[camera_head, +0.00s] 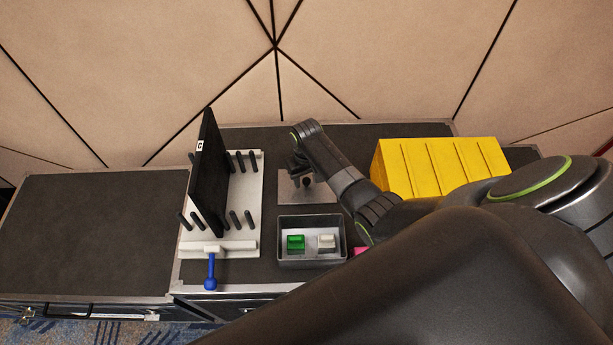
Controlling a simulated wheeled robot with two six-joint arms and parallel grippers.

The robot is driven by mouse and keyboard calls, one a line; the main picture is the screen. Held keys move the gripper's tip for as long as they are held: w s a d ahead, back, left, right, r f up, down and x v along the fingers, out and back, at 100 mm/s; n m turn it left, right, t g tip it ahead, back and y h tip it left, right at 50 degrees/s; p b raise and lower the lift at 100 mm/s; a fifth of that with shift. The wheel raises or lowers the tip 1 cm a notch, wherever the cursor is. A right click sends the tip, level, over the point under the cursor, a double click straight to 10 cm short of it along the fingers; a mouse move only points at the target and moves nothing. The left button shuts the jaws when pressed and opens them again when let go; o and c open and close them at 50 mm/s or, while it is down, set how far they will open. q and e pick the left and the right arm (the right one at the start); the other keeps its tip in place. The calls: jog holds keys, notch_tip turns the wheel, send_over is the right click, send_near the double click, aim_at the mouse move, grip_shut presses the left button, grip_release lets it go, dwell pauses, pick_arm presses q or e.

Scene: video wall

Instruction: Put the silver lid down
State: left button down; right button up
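The silver lid (291,197) is a flat grey square plate behind the small grey box, on or just above the dark case top; I cannot tell which. A dark knob seems to stand on it, partly hidden. My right gripper (301,172) is over the far part of the lid, at the end of the arm reaching in from the right. Its fingers are dark and small, so I cannot tell whether they are shut on the knob. My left gripper is not in view.
An open grey box (312,264) in front of the lid holds a green block (296,242) and a white block (326,241). A white pegged rack (247,192) with an upright black panel (207,175) and a blue-handled lever (211,272) stands left. A yellow case (436,166) stands right. The left case top (95,235) is clear.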

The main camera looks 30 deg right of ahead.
aim_at(307, 180)
jog(key=shift+r, duration=0.6)
notch_tip(307, 180, up, 11)
jog(key=shift+s, duration=0.1)
dwell(0.6)
